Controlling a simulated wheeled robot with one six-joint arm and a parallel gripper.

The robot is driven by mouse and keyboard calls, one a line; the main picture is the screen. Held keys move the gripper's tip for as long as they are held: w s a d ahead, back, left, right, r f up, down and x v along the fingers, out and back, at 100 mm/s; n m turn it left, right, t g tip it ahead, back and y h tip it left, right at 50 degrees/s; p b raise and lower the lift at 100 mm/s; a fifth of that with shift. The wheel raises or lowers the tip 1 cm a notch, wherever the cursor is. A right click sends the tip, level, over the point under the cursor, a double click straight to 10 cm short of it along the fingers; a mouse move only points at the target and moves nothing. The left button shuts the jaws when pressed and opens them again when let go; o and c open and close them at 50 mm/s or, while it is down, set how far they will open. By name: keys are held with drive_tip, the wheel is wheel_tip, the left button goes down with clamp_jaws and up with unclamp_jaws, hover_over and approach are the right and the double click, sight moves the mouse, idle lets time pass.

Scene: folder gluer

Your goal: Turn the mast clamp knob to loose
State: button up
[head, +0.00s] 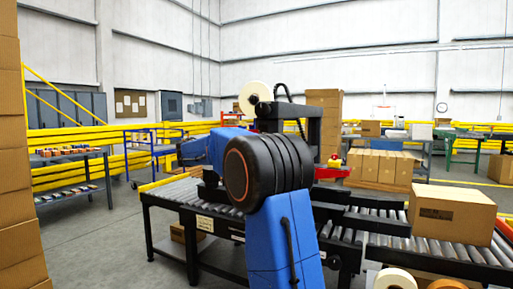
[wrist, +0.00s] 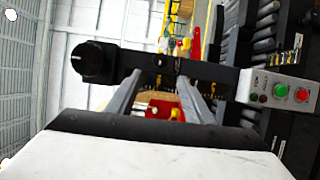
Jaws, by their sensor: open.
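In the wrist view, which is rolled sideways, a dark, rounded knob-like part (wrist: 95,62) with small pale marks sits at the left end of a black mast (wrist: 225,80). I take it for the mast clamp knob; its setting is not readable. My gripper (wrist: 162,82) is open, its two grey fingers apart, with nothing held between them. The knob is left of and above the fingers, outside the gap. The mast runs across beyond the fingertips. In the head view, a black upright frame (head: 313,128) stands behind my arm, which hides my gripper there.
A control box (wrist: 280,90) with green and red buttons is at the right in the wrist view. In the head view, the roller conveyor (head: 390,252) carries a carton (head: 451,213). A tape roll (head: 255,97) stands high beside the frame. Stacked cartons (head: 15,180) border the left.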

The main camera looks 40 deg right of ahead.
drive_tip(key=a, duration=0.6)
idle(0.4)
drive_tip(key=shift+f, duration=0.1)
drive_tip(key=s+a+f+t+y, duration=0.1)
drive_tip(key=s+a+f+y, duration=0.35)
drive_tip(key=s+f, duration=0.4)
drive_tip(key=s+a+f+t+y, duration=0.1)
drive_tip(key=s+a+f+y, duration=0.4)
drive_tip(key=s, duration=0.6)
drive_tip(key=s+a+f+t+y, duration=0.2)
drive_tip(key=s+a+f+y, duration=0.6)
drive_tip(key=s+a+f, duration=1.2)
drive_tip(key=shift+s+a+f+t, duration=0.15)
drive_tip(key=shift+s+f+t, duration=0.35)
drive_tip(key=shift+s, duration=0.7)
drive_tip(key=shift+y, duration=0.25)
